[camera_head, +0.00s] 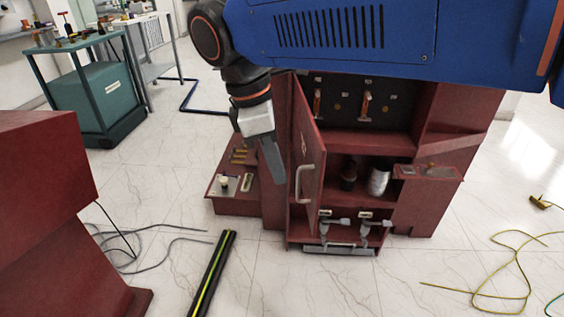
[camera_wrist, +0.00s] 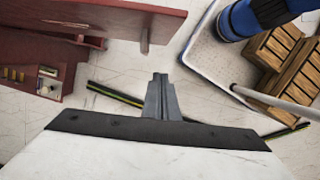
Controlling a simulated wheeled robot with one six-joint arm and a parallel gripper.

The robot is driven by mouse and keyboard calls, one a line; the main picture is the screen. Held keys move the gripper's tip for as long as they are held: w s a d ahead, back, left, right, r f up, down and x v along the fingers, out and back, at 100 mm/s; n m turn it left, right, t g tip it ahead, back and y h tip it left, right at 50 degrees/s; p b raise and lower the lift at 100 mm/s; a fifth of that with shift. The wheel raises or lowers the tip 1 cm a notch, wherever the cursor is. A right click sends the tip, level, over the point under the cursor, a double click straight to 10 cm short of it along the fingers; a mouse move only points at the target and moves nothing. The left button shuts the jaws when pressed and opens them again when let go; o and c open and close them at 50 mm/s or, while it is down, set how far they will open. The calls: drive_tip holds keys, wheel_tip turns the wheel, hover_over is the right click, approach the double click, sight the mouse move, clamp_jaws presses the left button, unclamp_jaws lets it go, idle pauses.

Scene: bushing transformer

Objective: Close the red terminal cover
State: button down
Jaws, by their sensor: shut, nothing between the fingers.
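The red terminal cover (camera_head: 308,135) is a hinged door on the front of the red cabinet. It stands swung open, seen nearly edge-on, with a pale bar handle (camera_head: 303,183) on its face. In the wrist view the cover (camera_wrist: 110,17) crosses the top left, with its handle (camera_wrist: 145,38) pointing down. My gripper (camera_head: 273,165) is shut and empty, pointing down just left of the cover and handle in the head view. In the wrist view my gripper (camera_wrist: 159,80) lies below the handle, with a gap between them.
The open cabinet compartment holds a white cylinder (camera_head: 379,178) and a dark one (camera_head: 348,173). A black-yellow floor strip (camera_head: 211,275) lies in front. A red block (camera_head: 45,210) stands at left, a teal cart (camera_head: 95,85) behind. Loose yellow-green cable (camera_head: 497,290) lies at right.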

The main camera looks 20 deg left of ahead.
sight(299, 193)
drive_tip(key=d+f, duration=0.1)
drive_tip(key=f, duration=0.1)
drive_tip(key=w+d+f, duration=0.1)
drive_tip(key=f, duration=0.1)
drive_tip(key=d+f, duration=0.2)
drive_tip(key=shift+w+f, duration=0.35)
drive_tip(key=shift+f, duration=0.05)
drive_tip(key=shift+w+d, duration=0.25)
drive_tip(key=shift+d, duration=0.4)
drive_tip(key=shift+d, duration=0.1)
